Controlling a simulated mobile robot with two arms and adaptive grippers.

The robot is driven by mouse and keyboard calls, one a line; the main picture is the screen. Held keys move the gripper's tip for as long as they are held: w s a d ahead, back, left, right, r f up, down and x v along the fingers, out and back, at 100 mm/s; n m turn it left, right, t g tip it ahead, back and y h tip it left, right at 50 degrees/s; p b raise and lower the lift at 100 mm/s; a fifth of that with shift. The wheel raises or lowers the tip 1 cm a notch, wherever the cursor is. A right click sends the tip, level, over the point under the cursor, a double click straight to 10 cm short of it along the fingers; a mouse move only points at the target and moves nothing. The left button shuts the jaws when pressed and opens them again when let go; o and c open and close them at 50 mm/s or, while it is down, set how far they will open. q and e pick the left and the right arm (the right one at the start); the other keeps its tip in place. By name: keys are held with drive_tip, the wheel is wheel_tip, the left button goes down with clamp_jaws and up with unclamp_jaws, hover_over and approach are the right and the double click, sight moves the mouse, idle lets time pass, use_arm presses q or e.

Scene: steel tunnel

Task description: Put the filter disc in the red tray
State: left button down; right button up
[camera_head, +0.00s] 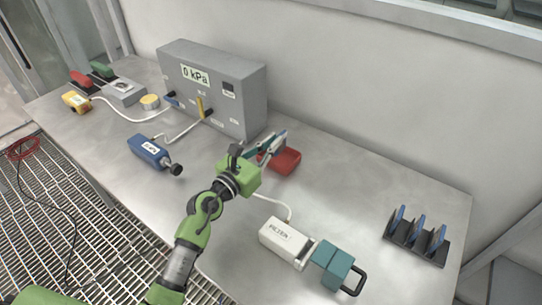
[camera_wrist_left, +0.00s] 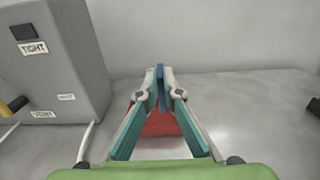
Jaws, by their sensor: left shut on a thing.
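My left gripper (camera_head: 277,142) is over the red tray (camera_head: 285,161) in the middle of the table, near the grey panel box. In the wrist view its fingertips (camera_wrist_left: 158,88) are shut on a thin blue filter disc (camera_wrist_left: 160,74), seen edge-on. The red tray (camera_wrist_left: 160,124) shows below and between the fingers there, partly hidden by them. The disc appears above the tray; whether it touches the tray I cannot tell. My right gripper is not in view.
The grey panel box (camera_head: 214,88) stands just left of the tray. A black rack (camera_head: 418,246) with several blue discs is at the right. A white filter housing (camera_head: 284,241) and teal block (camera_head: 332,264) lie in front. A blue handheld device (camera_head: 149,150) lies left.

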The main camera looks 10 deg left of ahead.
use_arm(q)
drive_tip(key=w+f+b, duration=0.1)
drive_tip(key=f, duration=0.1)
drive_tip(key=w+f+b, duration=0.1)
drive_tip(key=f, duration=0.1)
drive_tip(key=a+f+b, duration=0.1)
drive_tip(key=f, duration=0.1)
drive_tip(key=shift+w, duration=0.4)
drive_tip(key=shift+f+b, duration=0.3)
drive_tip(key=shift+d, duration=0.1)
drive_tip(key=shift+f, duration=0.2)
drive_tip(key=c, duration=2.2)
unclamp_jaws()
drive_tip(key=shift+r, duration=0.1)
